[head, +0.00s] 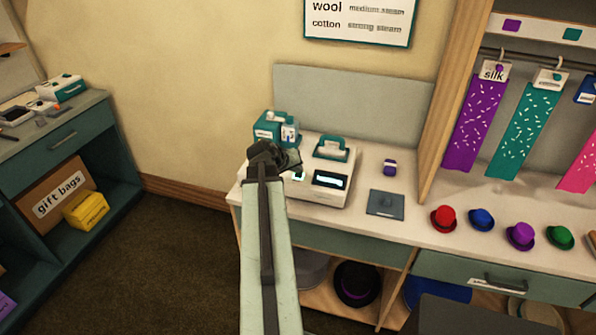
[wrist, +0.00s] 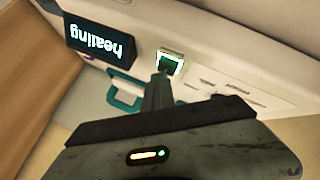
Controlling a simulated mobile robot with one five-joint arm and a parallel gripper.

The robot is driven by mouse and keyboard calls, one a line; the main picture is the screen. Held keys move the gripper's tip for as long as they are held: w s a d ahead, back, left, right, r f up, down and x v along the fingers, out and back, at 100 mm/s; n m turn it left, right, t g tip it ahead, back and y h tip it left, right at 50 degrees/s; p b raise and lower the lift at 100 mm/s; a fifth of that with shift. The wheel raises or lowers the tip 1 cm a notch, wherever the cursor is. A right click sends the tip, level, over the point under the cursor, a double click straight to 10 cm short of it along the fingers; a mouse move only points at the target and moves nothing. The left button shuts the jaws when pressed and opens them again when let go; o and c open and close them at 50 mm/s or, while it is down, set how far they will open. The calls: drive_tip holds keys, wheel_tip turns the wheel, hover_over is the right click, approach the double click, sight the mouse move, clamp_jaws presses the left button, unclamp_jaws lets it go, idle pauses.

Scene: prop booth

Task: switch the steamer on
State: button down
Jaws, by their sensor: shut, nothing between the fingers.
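The steamer (head: 334,194) is a white machine with a teal handle (head: 331,147) and a teal tank, on the counter. Its dark display (head: 330,181) is lit. In the wrist view the display (wrist: 101,43) appears upside down and reads "heating". Beside it is a square button (wrist: 171,60) glowing green. My gripper (head: 275,158) is shut and empty, over the left part of the steamer. In the wrist view the closed fingertips (wrist: 163,74) overlap the button's lower edge; I cannot tell whether they touch it.
A small purple item (head: 390,167) and a grey-blue plate (head: 386,203) lie right of the steamer. Several small hats, one red (head: 444,218), stand further right. Scarves hang above them. A sign (head: 360,20) is on the wall. Open floor (head: 170,260) lies to the left.

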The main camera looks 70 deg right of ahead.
sight(297, 174)
drive_tip(key=shift+r, duration=0.1)
wheel_tip(297, 174, up, 6)
drive_tip(key=p, duration=0.6)
drive_tip(key=shift+r, duration=0.1)
